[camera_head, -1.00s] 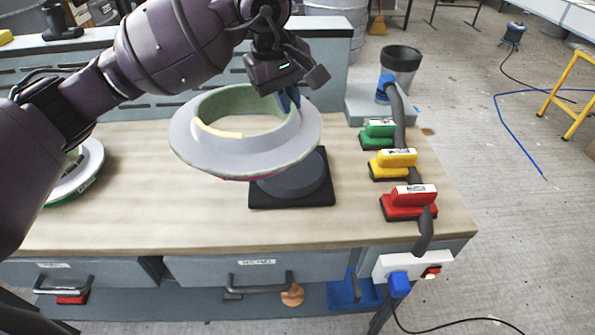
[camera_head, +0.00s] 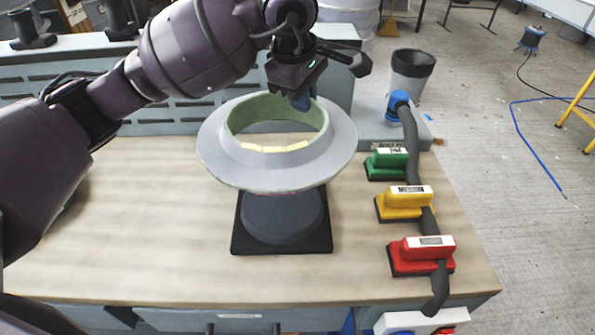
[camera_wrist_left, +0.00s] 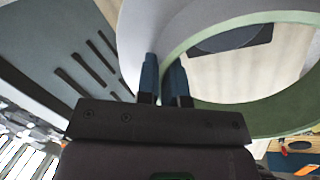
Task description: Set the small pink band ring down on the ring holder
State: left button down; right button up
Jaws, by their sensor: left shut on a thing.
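The band ring (camera_head: 330,160) is a pale grey flanged ring with a green inside, a yellow strip on the inner wall and a thin pink edge underneath. My left gripper (camera_head: 303,98) is shut on the far wall of the ring and holds it up, nearly level. In the left wrist view, the blue fingers (camera_wrist_left: 163,78) pinch the ring's wall (camera_wrist_left: 195,40). The ring holder (camera_head: 285,220), a dark grey round block on a black square base, stands on the bench below the ring. The ring hides its top. My right gripper is not in view.
Green (camera_head: 388,165), yellow (camera_head: 405,203) and red (camera_head: 422,254) sanding blocks stand on the bench (camera_head: 150,235) to the right. A grey hose (camera_head: 415,150) runs beside them. A dark bin (camera_head: 411,72) is at the back right. The bench left of the holder is mostly clear.

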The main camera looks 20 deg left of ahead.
pick_arm(q)
jog(key=s+x, duration=0.1)
jog(key=x, duration=0.4)
jog(key=s+a+x, duration=0.1)
jog(key=x, duration=0.4)
jog(key=s+f+b+x, duration=0.1)
jog(key=x, duration=0.4)
jog(key=shift+s+a+f, duration=0.15)
jog(key=shift+f, duration=0.2)
jog(key=c, duration=1.3)
grip_release()
jog(key=shift+o, duration=0.3)
jog(key=d+p+v, duration=0.1)
jog(key=v, duration=1.1)
jog(key=shift+a+r, duration=0.15)
jog(key=shift+a, duration=0.35)
